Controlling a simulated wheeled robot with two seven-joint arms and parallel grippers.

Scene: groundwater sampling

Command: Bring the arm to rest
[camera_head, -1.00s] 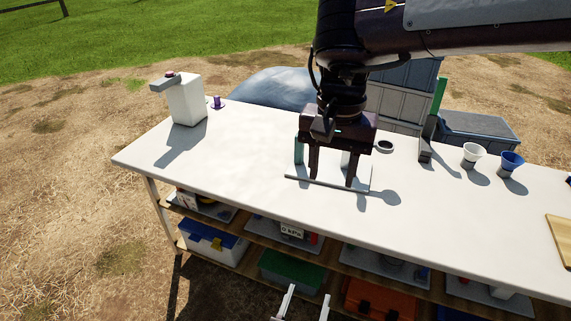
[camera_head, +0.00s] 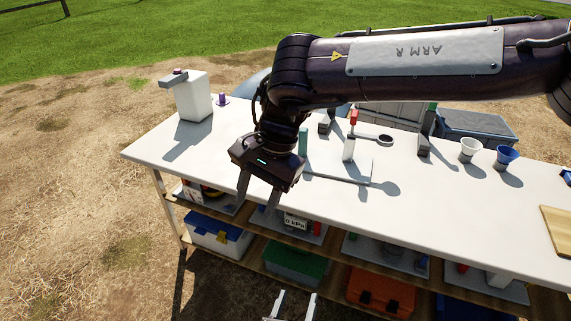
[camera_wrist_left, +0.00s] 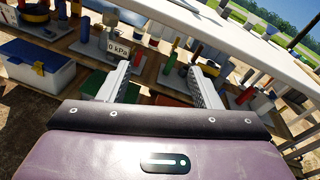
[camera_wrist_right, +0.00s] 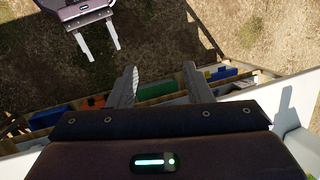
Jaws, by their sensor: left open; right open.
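My right gripper (camera_head: 257,203) hangs at the table's front edge, fingers pointing down, open and empty. Its arm, marked ARM R, comes in from the right across the back of the table. In the right wrist view its two fingers (camera_wrist_right: 160,82) are apart with nothing between them. My left gripper (camera_head: 296,296) is at the bottom of the head view, low in front of the shelves, open and empty. Its spread fingers (camera_wrist_left: 162,78) show in the left wrist view, and the gripper also shows at the top left of the right wrist view (camera_wrist_right: 97,42).
Shelves below hold a blue-lidded box (camera_head: 218,236), a green box (camera_head: 293,262) and an orange case (camera_head: 385,290).

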